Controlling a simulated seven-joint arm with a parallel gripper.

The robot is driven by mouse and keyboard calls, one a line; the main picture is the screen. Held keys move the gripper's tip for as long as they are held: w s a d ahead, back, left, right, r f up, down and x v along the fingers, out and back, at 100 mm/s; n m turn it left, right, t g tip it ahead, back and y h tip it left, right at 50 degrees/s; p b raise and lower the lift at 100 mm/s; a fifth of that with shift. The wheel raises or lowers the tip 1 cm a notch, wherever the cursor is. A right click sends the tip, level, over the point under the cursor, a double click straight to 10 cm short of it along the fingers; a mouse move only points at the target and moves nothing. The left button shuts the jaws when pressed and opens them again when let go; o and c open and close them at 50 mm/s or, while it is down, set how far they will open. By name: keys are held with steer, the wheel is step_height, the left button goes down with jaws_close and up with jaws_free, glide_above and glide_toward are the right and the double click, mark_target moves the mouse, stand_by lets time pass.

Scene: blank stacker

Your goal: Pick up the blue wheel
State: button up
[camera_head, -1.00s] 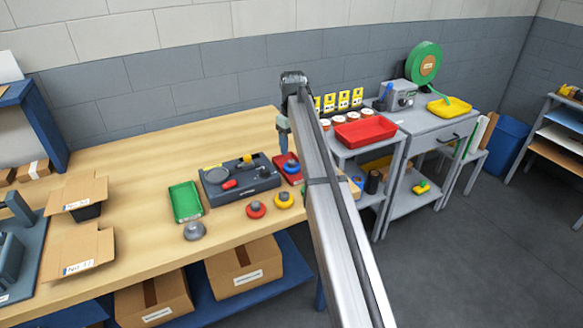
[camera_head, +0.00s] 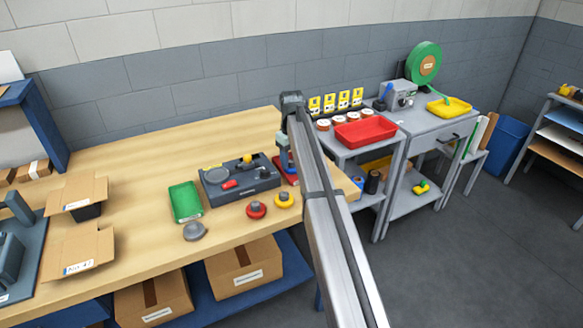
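My gripper (camera_head: 285,156) hangs from the far end of my arm, low over the small red tray (camera_head: 291,179) on the wooden bench. The tray lies just right of the dark grey fixture. A bit of blue shows in the tray beside my gripper; it is too small and covered to tell whether it is the blue wheel or whether I touch it. My fingertips are too small to read as open or shut. My arm hides the bench just right of the tray.
A red wheel (camera_head: 256,210), a yellow wheel (camera_head: 284,200) and a grey wheel (camera_head: 195,231) lie along the front of the bench. The dark fixture (camera_head: 240,184) and green tray (camera_head: 186,201) stand left of my gripper. A larger red tray (camera_head: 365,131) sits on the grey cart.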

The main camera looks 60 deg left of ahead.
mark_target(292, 161)
jaws_close()
steer(key=shift+r, duration=0.1)
stand_by(0.3)
step_height(292, 161, up, 10)
stand_by(0.5)
